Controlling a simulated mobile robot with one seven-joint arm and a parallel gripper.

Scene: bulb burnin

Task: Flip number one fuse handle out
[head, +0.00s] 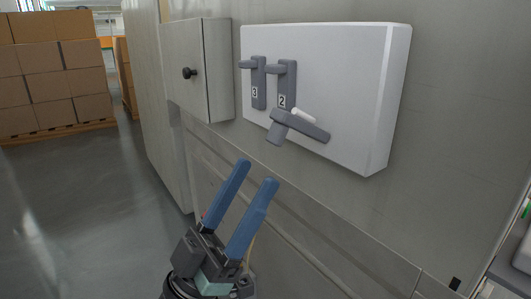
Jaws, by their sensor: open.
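A white fuse panel (350,80) is fixed to the grey wall. Two grey fuse handles, number three (259,85) and number two (287,85), lie upright against it, each with a tab at its top pointing left. To their right and lower, an unlabelled grey handle (309,127), by its place number one, is swung down and sticks out from the panel. A white cylinder (303,115) lies along its upper side. My gripper (257,172), with blue fingers, is open and empty. In the picture it is below and left of that handle, apart from it.
A small grey wall box (201,70) with a black knob (189,73) is left of the panel. Stacked cardboard boxes (55,75) stand at the far left. The floor (75,200) between is clear. A pale surface edge shows at the right.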

